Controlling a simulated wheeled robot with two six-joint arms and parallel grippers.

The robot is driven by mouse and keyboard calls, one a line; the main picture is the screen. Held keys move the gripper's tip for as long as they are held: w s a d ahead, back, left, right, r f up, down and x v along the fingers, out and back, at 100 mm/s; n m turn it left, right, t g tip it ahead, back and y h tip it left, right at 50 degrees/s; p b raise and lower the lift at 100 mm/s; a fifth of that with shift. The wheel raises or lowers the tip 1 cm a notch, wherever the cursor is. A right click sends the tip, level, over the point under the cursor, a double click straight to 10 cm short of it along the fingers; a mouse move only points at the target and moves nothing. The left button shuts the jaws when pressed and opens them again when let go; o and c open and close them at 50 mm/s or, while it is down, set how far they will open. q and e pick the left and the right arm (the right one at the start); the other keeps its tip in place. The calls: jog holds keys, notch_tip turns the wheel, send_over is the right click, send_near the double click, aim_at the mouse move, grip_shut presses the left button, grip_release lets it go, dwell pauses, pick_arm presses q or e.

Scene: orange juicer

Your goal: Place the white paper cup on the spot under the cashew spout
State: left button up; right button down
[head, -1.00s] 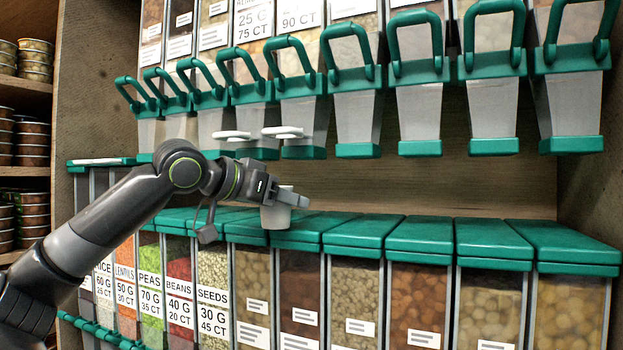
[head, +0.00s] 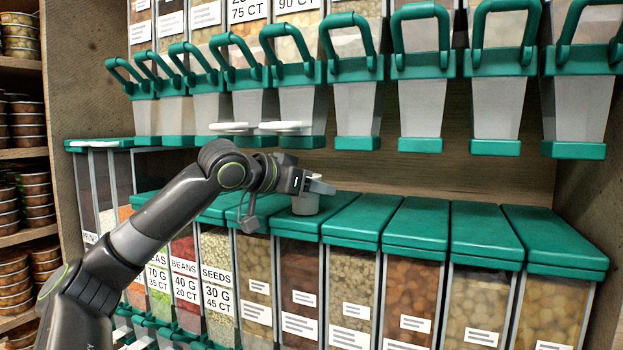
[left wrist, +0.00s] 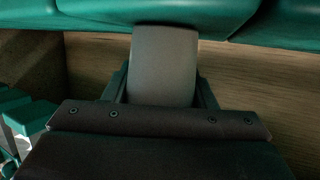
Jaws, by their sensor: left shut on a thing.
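The white paper cup (head: 305,204) is held upright by my left gripper (head: 318,187), low over the green lids of the lower bins. Whether its base touches a lid is unclear. In the left wrist view the cup (left wrist: 163,68) looks grey and fills the space between the dark fingers. A row of spouts hangs above; the nearest over the cup is a pale spout with a green base (head: 302,142). No label reading cashew is legible, so I cannot tell which spout that is. My right gripper is not in view.
Green lids (head: 420,222) of the lower bins form a sloping ledge, clear to the right of the cup. White flat discs (head: 284,126) jut out below two spouts, close above my left arm. Green handles (head: 420,40) protrude overhead. Stacked tins (head: 33,200) stand at left.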

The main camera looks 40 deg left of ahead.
pick_arm(q)
jog(key=shift+s+r, duration=0.1)
jog(key=shift+s, duration=0.15)
jog(key=shift+f, duration=0.2)
jog(key=o, duration=1)
jog(key=shift+w, duration=0.15)
jog(key=shift+o, duration=0.2)
jog(key=shift+r, duration=0.2)
jog(key=shift+s+a+b, duration=0.15)
jog(key=shift+s+b, duration=0.55)
jog(key=shift+b, duration=0.15)
jog(key=d+b+v, duration=0.1)
jog(key=b+v, duration=0.6)
jog(key=v, duration=0.3)
jog(key=shift+s+a+r, duration=0.3)
jog(key=shift+s+a, duration=0.05)
jog(key=shift+a, duration=0.1)
